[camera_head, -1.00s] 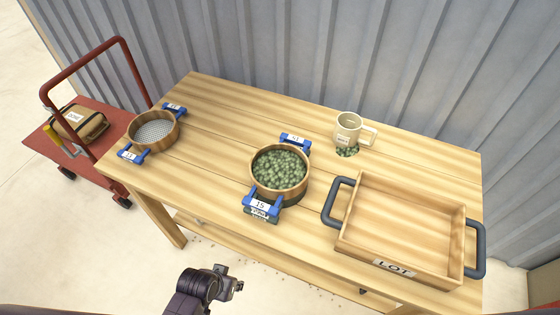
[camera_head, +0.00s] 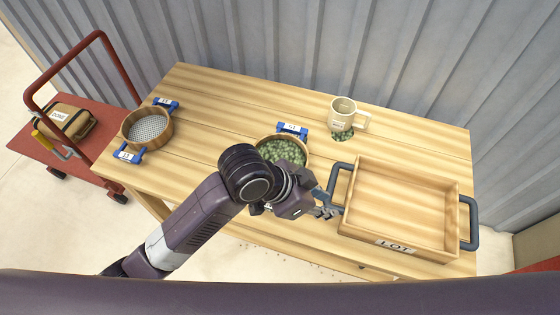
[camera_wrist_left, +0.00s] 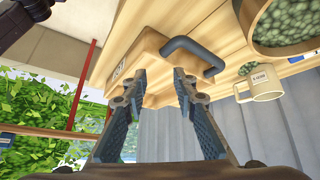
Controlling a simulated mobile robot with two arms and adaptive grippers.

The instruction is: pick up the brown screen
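Two round brown wooden screens with blue handles sit on the table. The left one (camera_head: 147,128) is empty and shows pale mesh. The middle one (camera_head: 297,141) holds green beans (camera_head: 285,151); my left arm hides its near side. In the left wrist view the bean-filled screen (camera_wrist_left: 254,42) shows at the upper right. My left gripper (camera_head: 327,203) is over the table between the bean-filled screen and the tray, close to the tray's left handle. In the left wrist view its fingers (camera_wrist_left: 160,78) are apart with nothing between them. My right gripper is not seen.
A wooden tray (camera_head: 447,183) marked LOT, with dark handles, stands at the table's right. A cream mug (camera_head: 342,112) stands at the back, with beans beside it. A red cart (camera_head: 72,160) carrying a brown pack (camera_head: 64,121) stands at left. The table's (camera_head: 220,100) back left is clear.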

